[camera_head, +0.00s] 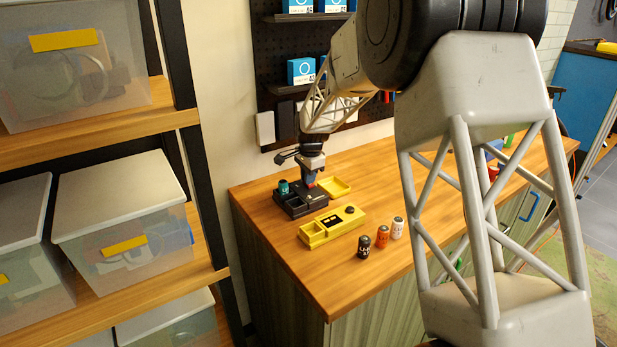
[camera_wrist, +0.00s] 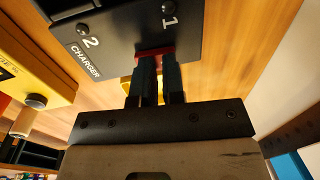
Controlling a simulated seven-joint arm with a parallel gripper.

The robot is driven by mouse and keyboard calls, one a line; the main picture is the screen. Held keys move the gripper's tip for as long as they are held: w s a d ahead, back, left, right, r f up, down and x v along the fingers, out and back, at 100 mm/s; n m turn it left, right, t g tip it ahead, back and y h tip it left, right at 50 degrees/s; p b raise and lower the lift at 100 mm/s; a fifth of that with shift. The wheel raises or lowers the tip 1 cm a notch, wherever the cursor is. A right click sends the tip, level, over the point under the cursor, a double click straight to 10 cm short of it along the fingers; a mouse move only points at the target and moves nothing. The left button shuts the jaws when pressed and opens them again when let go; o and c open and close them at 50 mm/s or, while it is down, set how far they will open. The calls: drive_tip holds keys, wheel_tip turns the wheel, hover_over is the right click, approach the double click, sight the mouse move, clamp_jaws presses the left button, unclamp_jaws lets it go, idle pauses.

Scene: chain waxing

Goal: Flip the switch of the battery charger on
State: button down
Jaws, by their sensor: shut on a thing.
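The black battery charger (camera_head: 294,207) stands at the back left of the wooden table. In the wrist view its dark face (camera_wrist: 115,35) carries the marks "CHARGER", "1" and "2", each number beside a round knob or screw. A red switch (camera_wrist: 154,56) sits at the face's edge, between my fingertips. My gripper (camera_wrist: 156,68) is shut on this red switch, its dark fingers on either side. In the head view my gripper (camera_head: 309,180) points down over the charger. A green battery (camera_head: 283,187) stands in the charger's left part. Which way the switch is set cannot be told.
A yellow device (camera_head: 318,233) with a black knob lies in front of the charger. Black (camera_head: 363,246), orange (camera_head: 382,237) and white (camera_head: 397,228) batteries stand to its right. A yellow tray (camera_head: 334,188) lies behind my gripper. Shelves with clear bins (camera_head: 120,215) stand left.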

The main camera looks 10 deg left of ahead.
wheel_tip(320, 180, up, 14)
drive_tip(key=s+d, duration=0.1)
idle(0.6)
drive_tip(key=s+d+r+n+t, duration=0.15)
drive_tip(key=s+d+r, duration=0.25)
drive_tip(key=s+d, duration=0.8)
drive_tip(key=s+d+r+n+g, duration=0.1)
drive_tip(key=s+d+r+n, duration=0.25)
drive_tip(key=s+d, duration=0.8)
drive_tip(key=s+d+f+n, duration=0.1)
drive_tip(key=s+d, duration=0.3)
drive_tip(key=s, duration=0.5)
drive_tip(key=s+d+f+n+t, duration=0.1)
drive_tip(key=s+d+f, duration=0.3)
drive_tip(key=s, duration=0.6)
drive_tip(key=s+d+f+n+h, duration=0.1)
drive_tip(key=s+d, duration=0.3)
drive_tip(key=s, duration=0.5)
drive_tip(key=shift+s+f+n, duration=0.4)
drive_tip(key=shift+f, duration=0.3)
